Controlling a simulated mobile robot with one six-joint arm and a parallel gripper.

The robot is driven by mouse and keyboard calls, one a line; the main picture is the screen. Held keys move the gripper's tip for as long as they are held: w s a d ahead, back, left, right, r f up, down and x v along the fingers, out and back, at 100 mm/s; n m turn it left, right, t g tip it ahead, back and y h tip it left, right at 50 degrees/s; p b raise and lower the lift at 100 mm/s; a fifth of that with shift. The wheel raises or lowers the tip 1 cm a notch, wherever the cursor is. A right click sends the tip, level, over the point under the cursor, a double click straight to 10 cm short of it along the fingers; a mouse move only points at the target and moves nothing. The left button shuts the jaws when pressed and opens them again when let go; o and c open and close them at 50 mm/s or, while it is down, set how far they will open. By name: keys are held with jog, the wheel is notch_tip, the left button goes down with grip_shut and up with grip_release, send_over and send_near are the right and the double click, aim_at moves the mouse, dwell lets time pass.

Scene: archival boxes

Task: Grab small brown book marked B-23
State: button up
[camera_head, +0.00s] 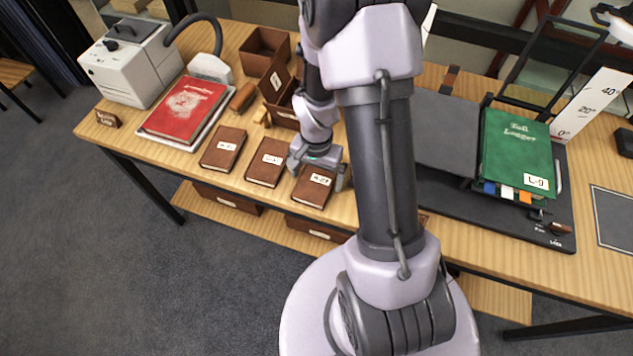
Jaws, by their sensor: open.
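Three small brown books with white labels lie in a row along the front of the wooden table. The right brown book (312,187) has a label that seems to end in 23; its first letter is hard to read. The middle brown book (265,163) and the left brown book (223,148) have labels too small to read surely. My gripper (319,174) is open, with its fingers at the back part of the right book, one to each side. I cannot tell whether they touch it. My arm comes down from above and hides the table to the right of the book.
A red book (184,108) lies on a pale tray at the left, near a white machine (128,63). Brown open boxes (265,52) stand behind the small books. A green ledger (517,152) rests on a dark device at the right. The table's front edge (150,161) is close to the books.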

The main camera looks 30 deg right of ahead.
jog(key=shift+r, duration=0.1)
jog(key=c, duration=1.5)
jog(key=shift+c, duration=0.2)
jog(key=shift+r, duration=0.1)
